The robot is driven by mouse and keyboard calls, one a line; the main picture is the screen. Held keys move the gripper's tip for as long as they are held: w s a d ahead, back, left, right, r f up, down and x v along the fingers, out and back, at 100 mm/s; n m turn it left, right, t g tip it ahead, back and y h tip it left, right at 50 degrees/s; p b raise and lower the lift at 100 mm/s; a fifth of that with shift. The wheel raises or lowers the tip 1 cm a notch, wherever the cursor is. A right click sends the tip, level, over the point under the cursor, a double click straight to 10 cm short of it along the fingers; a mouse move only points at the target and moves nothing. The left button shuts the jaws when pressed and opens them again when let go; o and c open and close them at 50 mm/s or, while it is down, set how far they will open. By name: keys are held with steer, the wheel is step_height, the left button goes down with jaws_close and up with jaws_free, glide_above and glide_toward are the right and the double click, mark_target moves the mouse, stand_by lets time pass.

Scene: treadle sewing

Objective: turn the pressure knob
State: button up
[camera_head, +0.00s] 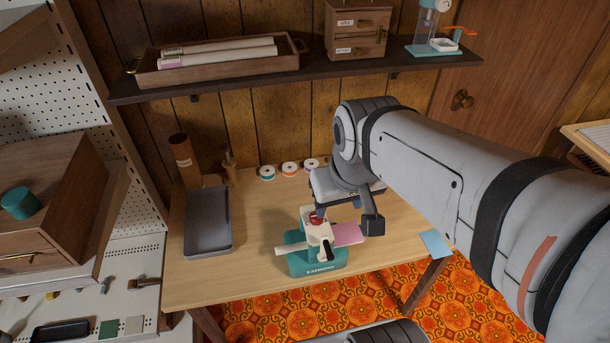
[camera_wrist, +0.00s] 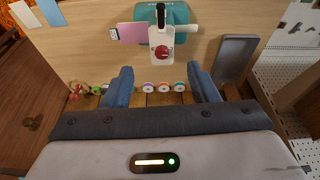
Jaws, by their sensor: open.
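The red pressure knob (camera_head: 316,218) sits on the cream top of a small machine with a teal base (camera_head: 318,262) on the wooden table. In the wrist view the round red knob (camera_wrist: 162,52) shows just beyond the fingertips, roughly centred between them. My gripper (camera_wrist: 160,67) is open, its two blue-grey fingers wide apart with nothing between them. In the head view my gripper (camera_head: 346,214) hangs just behind and to the right of the knob. The wrist view shows no contact with the knob; the height gap is hard to judge.
A pink piece (camera_head: 349,234) sticks out to the machine's right. A dark grey tray (camera_head: 208,222) lies at the table's left. Several thread spools (camera_head: 289,168) stand at the back under a loaded shelf (camera_head: 210,91). A blue paper (camera_head: 435,243) lies at the right edge.

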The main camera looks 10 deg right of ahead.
steer(key=w+f+n+g, duration=0.1)
steer(key=w+f+n, duration=0.1)
steer(key=w+f, duration=0.1)
steer(key=w+f+n+g+b, duration=0.1)
steer(key=w+f+n, duration=0.1)
steer(key=w+f, duration=0.2)
steer(key=w+f+n+g+b, duration=0.1)
steer(key=w+f+n, duration=0.1)
steer(key=w+f, duration=0.2)
steer(key=shift+w+a+f, duration=0.1)
steer(key=shift+w+f, duration=0.05)
steer(key=shift+w, duration=0.4)
steer(key=shift+w+a+f, duration=0.1)
steer(key=shift+w, duration=0.4)
steer(key=shift+w+f, duration=0.1)
steer(key=shift+f, duration=0.2)
step_height(320, 180, down, 8)
steer(key=shift+r+p, duration=0.25)
steer(key=shift+p, duration=0.15)
steer(key=shift+c, duration=0.2)
steer(key=c, duration=0.9)
